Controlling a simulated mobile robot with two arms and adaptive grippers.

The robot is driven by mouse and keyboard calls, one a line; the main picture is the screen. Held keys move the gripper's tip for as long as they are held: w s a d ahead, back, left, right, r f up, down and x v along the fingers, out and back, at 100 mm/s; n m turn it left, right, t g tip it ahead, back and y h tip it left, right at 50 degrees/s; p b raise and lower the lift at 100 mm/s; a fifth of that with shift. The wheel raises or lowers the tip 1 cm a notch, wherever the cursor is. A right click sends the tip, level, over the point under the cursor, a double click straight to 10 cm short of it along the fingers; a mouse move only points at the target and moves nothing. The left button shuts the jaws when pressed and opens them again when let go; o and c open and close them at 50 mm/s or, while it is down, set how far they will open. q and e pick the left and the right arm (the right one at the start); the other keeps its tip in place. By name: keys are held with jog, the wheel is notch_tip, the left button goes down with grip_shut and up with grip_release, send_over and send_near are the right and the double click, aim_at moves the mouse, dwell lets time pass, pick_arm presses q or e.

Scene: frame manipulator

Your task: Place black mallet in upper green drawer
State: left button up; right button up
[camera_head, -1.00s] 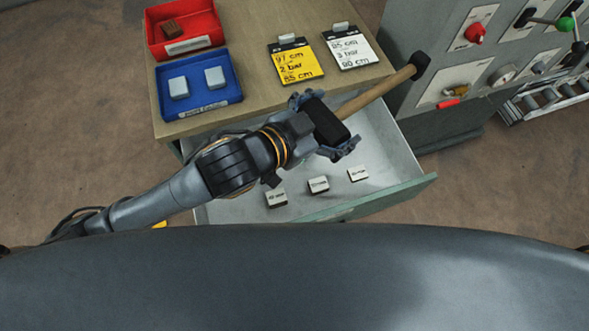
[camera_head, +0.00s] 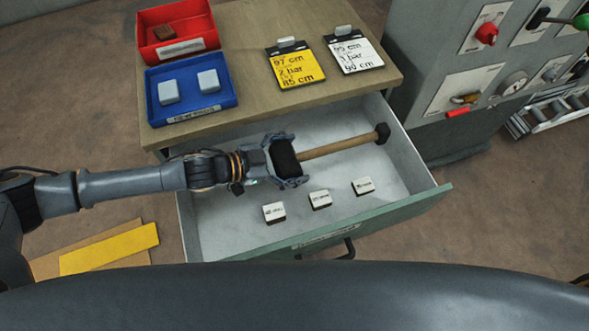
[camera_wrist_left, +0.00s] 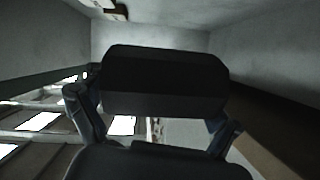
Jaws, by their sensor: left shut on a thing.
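The black mallet has a black head (camera_head: 284,158) and a wooden handle (camera_head: 340,146) with a black end at the right. My left gripper (camera_head: 292,160) is shut on the mallet's head. The mallet is over the inside of the open upper green drawer (camera_head: 395,214), with its handle pointing right; I cannot tell whether it touches the drawer floor. In the left wrist view the dark head (camera_wrist_left: 165,82) fills the middle between the fingers, with grey drawer walls around it. My right gripper is not in view.
Several small labelled blocks (camera_head: 320,200) lie in the front of the drawer. On the wooden cabinet top stand a red bin (camera_head: 178,50), a blue bin (camera_head: 205,112) and two clipboards (camera_head: 294,67). A grey control panel (camera_head: 430,75) stands at the right. Yellow boards (camera_head: 110,248) lie on the floor.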

pick_arm(q)
jog(key=shift+f, duration=2.3)
jog(key=shift+f+b, duration=0.1)
jog(key=shift+b, duration=0.25)
jog(key=shift+f, duration=0.5)
jog(key=o, duration=1.3)
jog(key=r+v, duration=0.1)
jog(key=v, duration=1.1)
jog(key=shift+p, duration=0.3)
